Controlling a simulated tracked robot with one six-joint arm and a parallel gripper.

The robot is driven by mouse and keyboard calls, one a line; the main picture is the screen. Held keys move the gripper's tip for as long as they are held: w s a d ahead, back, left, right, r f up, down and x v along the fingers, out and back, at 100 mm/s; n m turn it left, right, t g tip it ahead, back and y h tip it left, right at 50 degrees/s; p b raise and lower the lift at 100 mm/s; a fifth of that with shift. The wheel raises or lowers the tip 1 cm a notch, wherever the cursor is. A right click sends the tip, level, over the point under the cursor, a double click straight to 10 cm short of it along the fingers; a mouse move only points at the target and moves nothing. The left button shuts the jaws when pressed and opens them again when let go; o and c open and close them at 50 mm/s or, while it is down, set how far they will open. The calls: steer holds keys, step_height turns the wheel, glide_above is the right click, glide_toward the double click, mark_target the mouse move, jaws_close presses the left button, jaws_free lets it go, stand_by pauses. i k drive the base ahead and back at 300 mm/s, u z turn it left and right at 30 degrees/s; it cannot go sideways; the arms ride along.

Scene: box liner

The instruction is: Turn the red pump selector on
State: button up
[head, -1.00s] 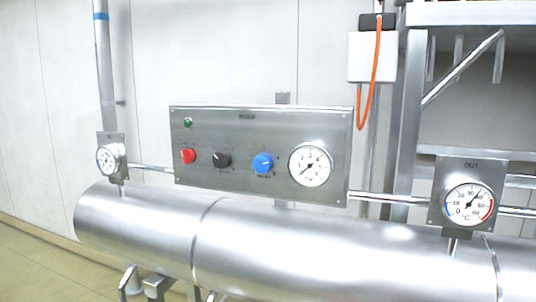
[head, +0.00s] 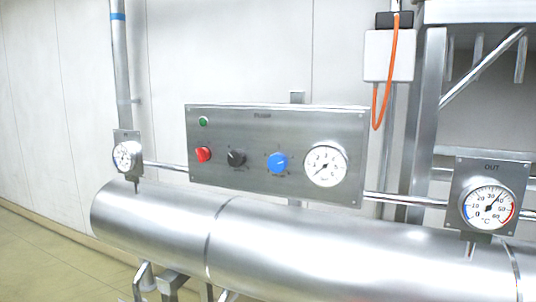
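A brushed-metal control panel (head: 270,182) stands above a large steel cylinder. A red knob (head: 203,154) sits at its left, below a small green light or button (head: 203,121). To the right of the red knob are a black knob (head: 236,158), a blue knob (head: 278,162) and a round white gauge (head: 326,165). The exact pointing of the red knob is too small to tell. My gripper is not in view.
The horizontal steel cylinder (head: 300,245) runs below the panel. Round gauges stand at the left (head: 126,156) and right (head: 488,207). An orange cable (head: 377,107) hangs from a white box (head: 389,56). Open floor (head: 50,260) lies at the lower left.

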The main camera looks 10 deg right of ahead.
mark_target(203, 153)
steer(key=k, duration=1.3)
steer(key=u, duration=0.15)
steer(key=i, duration=1)
steer(key=u, duration=0.95)
steer(key=i, duration=0.85)
steer(key=u, duration=0.5)
